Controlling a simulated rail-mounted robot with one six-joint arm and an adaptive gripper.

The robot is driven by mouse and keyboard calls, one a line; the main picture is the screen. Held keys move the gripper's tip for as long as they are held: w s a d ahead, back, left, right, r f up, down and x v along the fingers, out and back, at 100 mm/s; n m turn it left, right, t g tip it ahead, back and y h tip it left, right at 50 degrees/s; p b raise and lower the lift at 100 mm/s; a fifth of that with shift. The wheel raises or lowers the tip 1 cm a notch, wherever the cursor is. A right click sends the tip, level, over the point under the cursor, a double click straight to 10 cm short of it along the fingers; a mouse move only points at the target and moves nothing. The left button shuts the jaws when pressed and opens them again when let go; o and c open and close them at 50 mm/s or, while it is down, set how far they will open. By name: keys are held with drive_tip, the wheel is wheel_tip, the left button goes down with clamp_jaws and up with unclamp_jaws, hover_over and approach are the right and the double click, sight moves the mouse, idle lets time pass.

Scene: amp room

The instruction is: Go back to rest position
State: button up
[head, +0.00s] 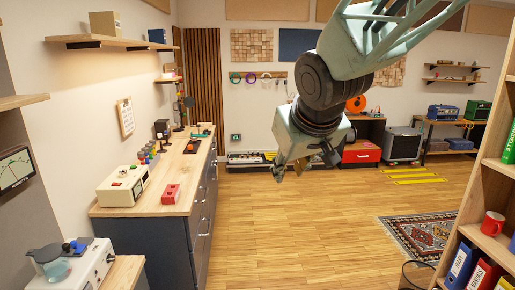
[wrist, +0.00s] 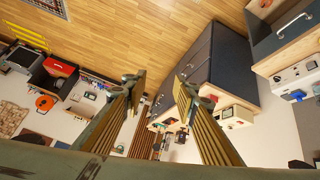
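My gripper (head: 290,174) hangs in the upper middle of the head view, pointing down, high above the wooden floor. In the wrist view its two fingers (wrist: 160,92) stand well apart with nothing between them, so it is open and empty. Nothing touches it. The arm reaches in from the upper right in the head view.
A dark-fronted workbench (head: 150,220) stands on the left with a cream device (head: 124,187) and a red box (head: 171,193). A bookshelf (head: 492,168) with a red mug (head: 492,223) stands at right. A patterned rug (head: 424,236) lies nearby. The middle floor (head: 290,240) is clear.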

drive_tip(key=s+d+m+g+h, duration=0.1)
drive_tip(key=s+d, duration=0.4)
drive_tip(key=s, duration=0.4)
drive_tip(key=s+d+m+g, duration=0.1)
drive_tip(key=s+d+m, duration=0.1)
drive_tip(key=s+d, duration=0.5)
drive_tip(key=s+f+g, duration=0.1)
drive_tip(key=s, duration=0.9)
drive_tip(key=s+f+m+g+b, duration=0.1)
drive_tip(key=s+f, duration=0.1)
drive_tip(key=s, duration=0.9)
drive_tip(key=shift+s+d+f, duration=0.25)
drive_tip(key=shift+d+f, duration=0.05)
drive_tip(key=shift+d, duration=0.05)
